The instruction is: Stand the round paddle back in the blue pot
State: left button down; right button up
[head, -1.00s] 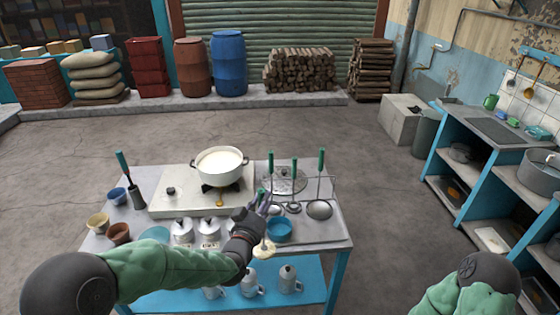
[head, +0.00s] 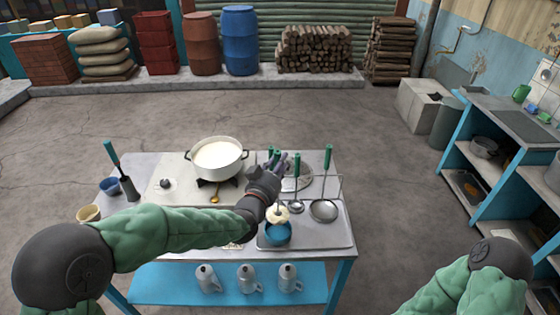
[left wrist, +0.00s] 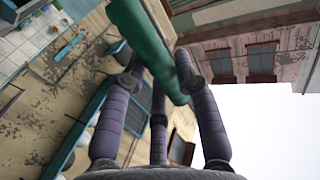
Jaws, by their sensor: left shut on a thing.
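My left gripper (head: 274,170) is shut on the green handle of the round paddle, whose pale round head (head: 277,213) hangs below it. In the left wrist view the green handle (left wrist: 150,50) lies between the dark fingers (left wrist: 160,90). The small blue pot (head: 277,236) stands on the metal tray at the table's front right. The paddle head overlaps the pot's far rim in the head view. I cannot tell whether it is above the rim or partly inside. My right gripper is out of view.
A white pot of milk (head: 216,158) stands on the stove left of the gripper. A small ladle (head: 297,206) and a larger one (head: 324,209) stand right of the blue pot. The metal tray (head: 338,235) has free room at its right front.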

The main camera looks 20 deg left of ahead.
pick_arm(q)
jog(key=shift+w+f, duration=0.2)
jog(key=shift+f, duration=0.5)
jog(key=shift+f+b, duration=1.15)
jog(key=shift+f, duration=0.5)
jog(key=shift+f+b, duration=2.3)
jog(key=shift+b, duration=0.1)
jog(key=c, duration=0.9)
grip_release()
jog(key=shift+o, duration=0.2)
jog(key=shift+s+f, duration=0.1)
jog(key=shift+s, duration=0.1)
jog(key=s+a, duration=0.1)
jog(key=s, duration=1)
jog(key=shift+s+a, duration=0.2)
jog(key=shift+s, duration=0.15)
